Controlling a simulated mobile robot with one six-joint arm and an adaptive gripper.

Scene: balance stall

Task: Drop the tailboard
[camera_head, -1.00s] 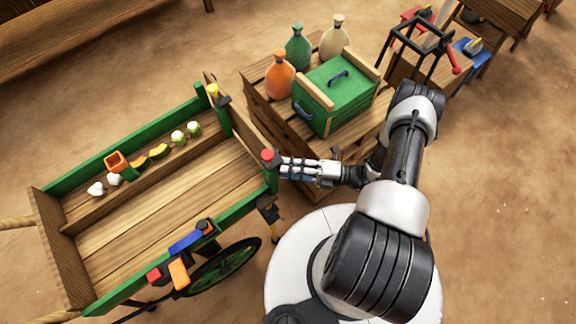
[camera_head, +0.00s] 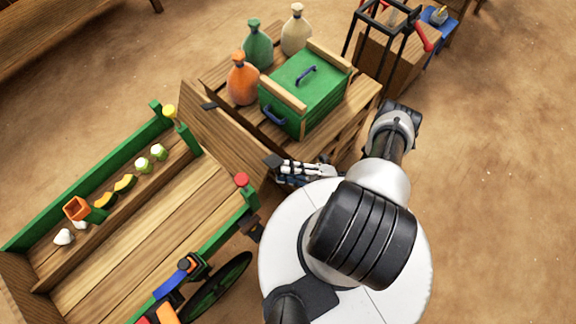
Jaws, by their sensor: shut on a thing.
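The cart (camera_head: 140,243) has green side rails and stands at the lower left with its load end facing my gripper. Its wooden tailboard (camera_head: 222,135) leans outward from that end, apart from the tops of the side rails. A red-topped pin (camera_head: 242,180) is on the near corner post and a yellow-topped pin (camera_head: 169,111) is on the far one. My gripper (camera_head: 279,168) is shut on the tailboard's near outer corner, at a dark fitting. The fingers partly hide the grip, and the board's lower edge is hard to make out.
A wooden crate stand (camera_head: 222,75) close beyond the tailboard holds a green box (camera_head: 305,90) and orange (camera_head: 242,80), green (camera_head: 257,46) and cream (camera_head: 296,30) bottles. Vegetables lie along the cart's far side. Open dirt floor is at right.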

